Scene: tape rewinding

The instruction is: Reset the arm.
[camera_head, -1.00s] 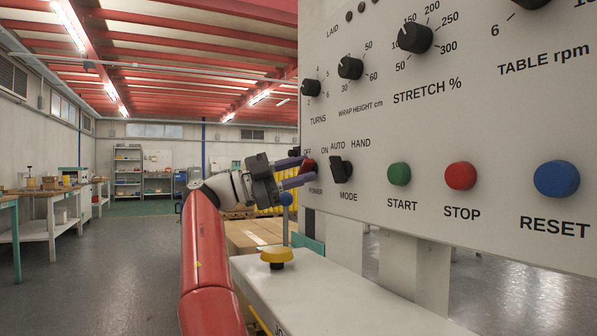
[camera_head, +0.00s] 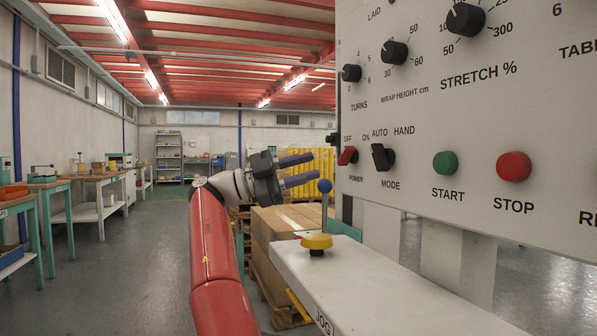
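My gripper (camera_head: 315,166) is at the end of my red arm, left of the control panel (camera_head: 400,115). Its two purple-grey fingers point right and are apart, with nothing seen between them. A red POWER switch (camera_head: 347,156) and a black MODE switch (camera_head: 383,157) sit on the panel to the right of the fingertips. A gap shows between the fingertips and the panel in the picture. The blue ball of the jog lever (camera_head: 325,186) shows just below the fingertips.
A white ledge (camera_head: 345,275) with the lever's yellow base (camera_head: 316,242) runs below the panel. Green START (camera_head: 445,162) and red STOP (camera_head: 514,166) buttons are on the panel. Cardboard boxes (camera_head: 275,230) on a pallet stand behind. Workbenches (camera_head: 100,180) line the left; open floor lies between.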

